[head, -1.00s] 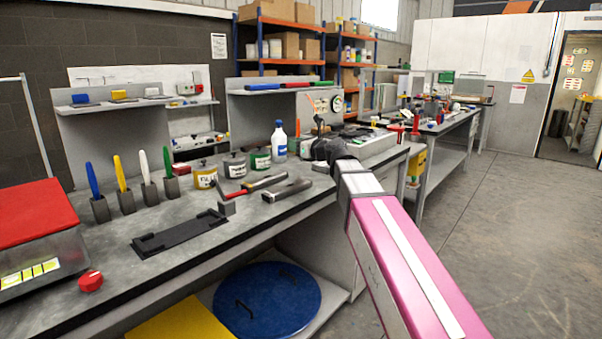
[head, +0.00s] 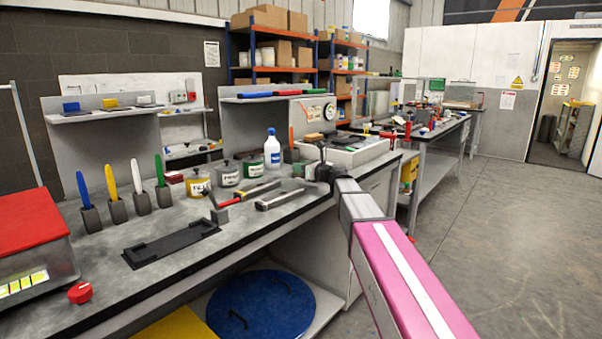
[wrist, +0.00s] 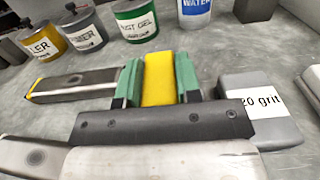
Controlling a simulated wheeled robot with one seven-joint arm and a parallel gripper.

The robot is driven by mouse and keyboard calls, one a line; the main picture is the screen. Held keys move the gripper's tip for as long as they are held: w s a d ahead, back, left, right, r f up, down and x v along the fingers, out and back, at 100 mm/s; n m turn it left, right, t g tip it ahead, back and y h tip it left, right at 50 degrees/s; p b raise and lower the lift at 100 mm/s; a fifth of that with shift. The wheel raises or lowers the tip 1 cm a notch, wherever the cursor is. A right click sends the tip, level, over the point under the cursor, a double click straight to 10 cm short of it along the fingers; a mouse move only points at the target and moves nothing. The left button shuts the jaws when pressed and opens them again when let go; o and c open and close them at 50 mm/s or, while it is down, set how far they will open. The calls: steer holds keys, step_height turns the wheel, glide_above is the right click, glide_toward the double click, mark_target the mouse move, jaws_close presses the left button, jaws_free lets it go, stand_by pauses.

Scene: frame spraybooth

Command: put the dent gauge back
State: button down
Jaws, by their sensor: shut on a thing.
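In the wrist view, my gripper (wrist: 159,82) has two green finger pads closed on the sides of an upright yellow block (wrist: 160,72), which I take to be the dent gauge. Its lower part is hidden behind the dark gripper body. In the head view, my gripper (head: 318,172) is a dark shape over the bench's right part, beside a light grey box (head: 345,154). The yellow piece cannot be made out there. A flat black holder (head: 170,244) lies empty on the front of the bench (head: 215,254).
Tins (head: 228,174), a water bottle (head: 272,150) and hammer-like tools (head: 279,195) stand or lie left of my gripper. A grit-marked grey block (wrist: 262,115) is close on its right. Coloured upright tools (head: 111,192) and a red knob (head: 80,292) are farther left.

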steer(key=shift+f, duration=0.95)
steer(key=shift+f, duration=0.1)
steer(key=c, duration=0.8)
jaws_free()
steer(key=shift+s+d, duration=0.15)
steer(key=v, duration=1.1)
steer(key=shift+s+d, duration=0.2)
steer(key=shift+d, duration=0.05)
